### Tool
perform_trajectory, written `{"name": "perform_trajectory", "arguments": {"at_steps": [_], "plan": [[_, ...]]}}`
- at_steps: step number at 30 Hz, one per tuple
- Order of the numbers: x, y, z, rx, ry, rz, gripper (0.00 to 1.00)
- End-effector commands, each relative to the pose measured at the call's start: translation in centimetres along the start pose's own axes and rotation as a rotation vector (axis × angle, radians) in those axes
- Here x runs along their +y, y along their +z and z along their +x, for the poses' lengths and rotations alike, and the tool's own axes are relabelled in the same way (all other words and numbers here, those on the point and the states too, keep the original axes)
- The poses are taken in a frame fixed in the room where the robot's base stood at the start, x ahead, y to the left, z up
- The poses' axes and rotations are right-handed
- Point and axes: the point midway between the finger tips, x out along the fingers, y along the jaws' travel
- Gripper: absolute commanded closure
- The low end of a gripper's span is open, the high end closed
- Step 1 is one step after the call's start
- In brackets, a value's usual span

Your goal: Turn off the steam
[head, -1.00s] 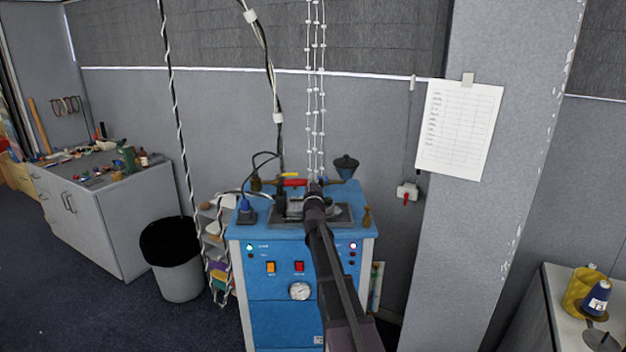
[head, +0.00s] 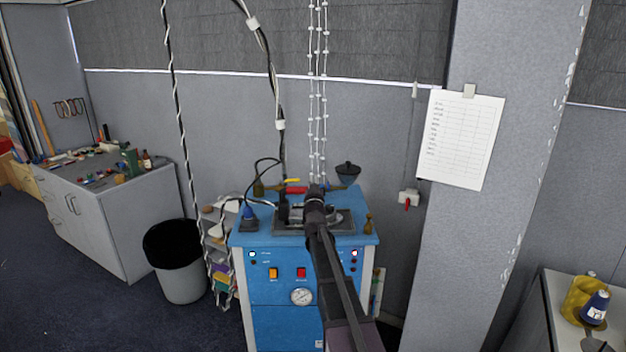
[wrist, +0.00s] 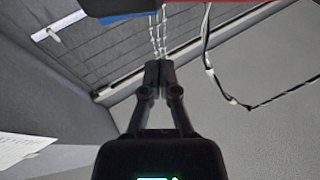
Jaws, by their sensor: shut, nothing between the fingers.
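The blue steam machine (head: 283,327) stands against the grey wall in the head view. Its front has an orange switch (head: 273,274), a red switch (head: 301,273) and a round pressure gauge (head: 302,297). Small indicator lights show near the upper front corners. On top are a red-handled part (head: 296,190) and a yellow lever (head: 292,181). My arm reaches over the machine's top and covers part of its front right. In the wrist view my gripper (wrist: 158,66) is shut and empty, its fingertips together. In the head view the fingertips are hidden behind my wrist.
A pillar with a paper sheet (head: 460,139) is at the right. A red-handled wall switch (head: 408,200) is on the wall. Hanging cables run above the machine.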

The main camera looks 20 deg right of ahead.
Motion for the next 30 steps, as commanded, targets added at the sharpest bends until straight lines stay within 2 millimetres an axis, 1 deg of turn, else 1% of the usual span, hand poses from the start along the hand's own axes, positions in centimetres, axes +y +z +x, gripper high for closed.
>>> {"name": "perform_trajectory", "arguments": {"at_steps": [1, 6, 9, 13, 19, 30], "plan": [[0.1, 0.1, -1.1, 0.0, 0.0, 0.0, 1.0], [0.2, 0.1, -3.9, 0.0, -0.001, 0.0, 1.0], [0.2, 0.1, -5.4, 0.0, -0.001, 0.0, 1.0], [0.2, 0.1, -6.9, 0.0, -0.001, 0.0, 1.0], [0.2, 0.0, -7.9, 0.001, -0.001, 0.0, 1.0], [0.1, -0.1, -8.0, 0.001, -0.003, 0.001, 1.0]]}}
